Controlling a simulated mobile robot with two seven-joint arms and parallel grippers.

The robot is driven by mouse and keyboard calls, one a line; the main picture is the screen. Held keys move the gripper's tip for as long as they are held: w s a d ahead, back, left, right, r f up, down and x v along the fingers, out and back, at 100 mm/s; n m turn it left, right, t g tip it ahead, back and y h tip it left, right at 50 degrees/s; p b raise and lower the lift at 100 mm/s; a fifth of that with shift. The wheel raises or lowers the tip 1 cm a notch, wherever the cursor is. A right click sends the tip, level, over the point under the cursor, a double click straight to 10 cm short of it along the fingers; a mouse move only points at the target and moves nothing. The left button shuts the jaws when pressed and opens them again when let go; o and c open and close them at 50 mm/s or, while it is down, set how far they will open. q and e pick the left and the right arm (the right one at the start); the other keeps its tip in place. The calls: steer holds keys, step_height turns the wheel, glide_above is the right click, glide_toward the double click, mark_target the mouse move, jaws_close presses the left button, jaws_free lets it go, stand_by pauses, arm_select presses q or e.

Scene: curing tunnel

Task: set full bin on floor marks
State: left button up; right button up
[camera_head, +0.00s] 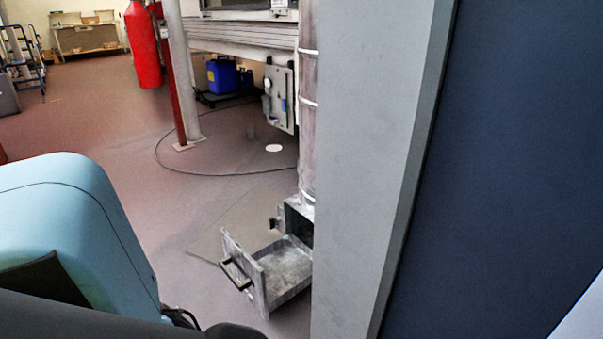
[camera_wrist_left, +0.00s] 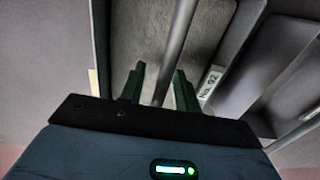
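A grey metal bin (camera_head: 257,281) with a black handle on its front sits low at the foot of a vertical duct, partly drawn out. Its inside shows a mottled grey surface; I cannot tell how full it is. A greyish patch (camera_head: 215,243) lies on the floor left of it; no clear floor marks show. My left gripper (camera_wrist_left: 160,88) has its green fingers apart, one on each side of a grey bar (camera_wrist_left: 174,50), with gaps beside it. I cannot tell what the bar belongs to. My right gripper is in neither view.
A tall grey panel (camera_head: 375,140) blocks the right side and hides part of the duct (camera_head: 308,125). A cable (camera_head: 185,174) loops across the floor near a post (camera_head: 185,80). A red cylinder (camera_head: 142,48) and blue canisters (camera_head: 222,77) stand farther back. Open floor lies left of centre.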

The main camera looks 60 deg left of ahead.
arm_select(q)
steer(key=shift+r, duration=0.1)
steer(key=shift+r+p, duration=0.3)
step_height(320, 180, up, 11)
steer(key=p, duration=0.5)
steer(key=shift+r+p, duration=0.15)
steer(key=shift+p, duration=0.25)
